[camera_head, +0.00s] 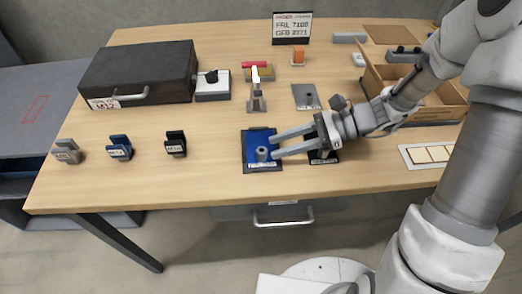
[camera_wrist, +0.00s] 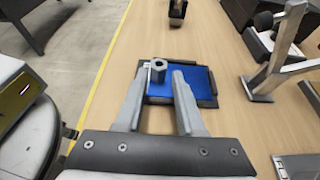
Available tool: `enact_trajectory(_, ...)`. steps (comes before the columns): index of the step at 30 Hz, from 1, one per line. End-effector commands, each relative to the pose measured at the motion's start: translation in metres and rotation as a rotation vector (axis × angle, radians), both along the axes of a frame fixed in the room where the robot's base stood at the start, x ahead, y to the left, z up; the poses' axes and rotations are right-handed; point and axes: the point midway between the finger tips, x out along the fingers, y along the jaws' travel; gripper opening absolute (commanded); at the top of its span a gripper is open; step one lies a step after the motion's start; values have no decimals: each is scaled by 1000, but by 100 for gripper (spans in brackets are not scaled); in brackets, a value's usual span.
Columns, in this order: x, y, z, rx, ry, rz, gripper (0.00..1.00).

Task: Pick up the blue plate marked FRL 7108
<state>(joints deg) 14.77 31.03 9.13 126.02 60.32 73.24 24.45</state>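The blue plate (camera_head: 258,138) lies flat on the wooden table near its front edge. It has a dark border, a grey cylindrical knob (camera_head: 262,154) and a small white label (camera_head: 262,164) too small to read. My gripper (camera_head: 275,145) reaches in from the right with its two fingers apart, over the plate's right side. In the wrist view the blue plate (camera_wrist: 204,80) lies beyond and under the open fingers (camera_wrist: 165,85). The knob (camera_wrist: 158,69) shows between the fingertips, with nothing gripped. Whether the fingers touch the plate is not clear.
Three small clips (camera_head: 120,148) stand to the left. A black case (camera_head: 140,75) is at the back left. A wooden tray (camera_head: 440,103) is at the right. A sign (camera_head: 292,27) reads FRL 7108.

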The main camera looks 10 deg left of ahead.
Motion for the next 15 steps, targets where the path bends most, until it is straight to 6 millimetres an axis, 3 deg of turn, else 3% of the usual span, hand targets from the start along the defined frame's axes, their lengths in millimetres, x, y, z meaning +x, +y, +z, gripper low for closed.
enact_trajectory(9,-11,35,-20,0,1,4,38)
enact_trajectory(15,-13,46,-23,0,1,2,38)
